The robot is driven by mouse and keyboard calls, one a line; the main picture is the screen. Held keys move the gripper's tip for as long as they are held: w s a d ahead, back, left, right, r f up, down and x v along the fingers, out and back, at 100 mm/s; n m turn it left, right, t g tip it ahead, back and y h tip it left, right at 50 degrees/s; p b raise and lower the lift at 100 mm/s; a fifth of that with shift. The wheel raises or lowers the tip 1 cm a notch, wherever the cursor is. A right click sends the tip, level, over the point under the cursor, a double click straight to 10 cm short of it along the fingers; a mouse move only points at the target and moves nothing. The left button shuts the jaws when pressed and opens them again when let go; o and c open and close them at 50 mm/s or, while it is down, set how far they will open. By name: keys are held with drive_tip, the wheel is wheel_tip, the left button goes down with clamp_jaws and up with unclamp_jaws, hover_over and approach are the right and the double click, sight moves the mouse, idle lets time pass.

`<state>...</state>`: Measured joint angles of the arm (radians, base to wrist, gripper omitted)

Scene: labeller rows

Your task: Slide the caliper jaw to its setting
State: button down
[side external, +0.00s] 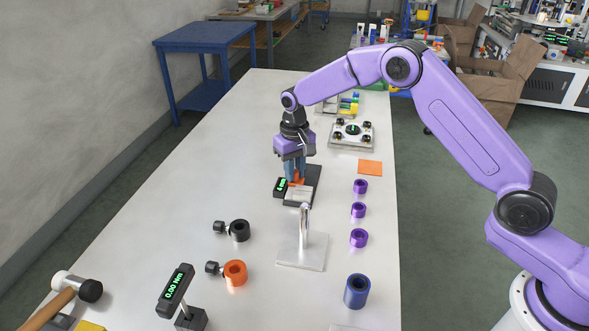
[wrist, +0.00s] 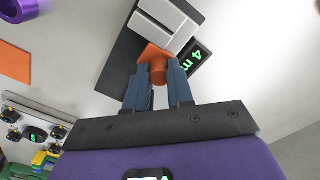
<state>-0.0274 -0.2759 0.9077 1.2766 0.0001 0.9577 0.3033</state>
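The caliper (side external: 301,196) is a dark base with a pale block, lying on the table around its middle. Its orange jaw (side external: 297,181) is partly hidden by my fingers; in the wrist view the orange jaw (wrist: 158,70) has a rounded knob. My gripper (side external: 294,177) points down over the caliper. In the wrist view the blue fingertips of my gripper (wrist: 160,73) stand on both sides of the knob and appear to close on it. The caliper's readout (wrist: 197,58) shows green characters, partly cut by the viewing angle; the full value is not legible.
A metal post on a plate (side external: 302,252) stands just in front of the caliper. Several purple rings (side external: 358,210) and an orange square (side external: 370,167) lie to its right. A gauge plate (side external: 352,135) is behind. A torque readout (side external: 175,285) stands front left.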

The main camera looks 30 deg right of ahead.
drive_tip(key=shift+w+d, duration=1.8)
drive_tip(key=shift+w, duration=0.05)
drive_tip(key=c, duration=1)
unclamp_jaws()
drive_tip(key=shift+r, duration=0.1)
wheel_tip(320, 180, up, 17)
drive_tip(key=shift+r, duration=0.15)
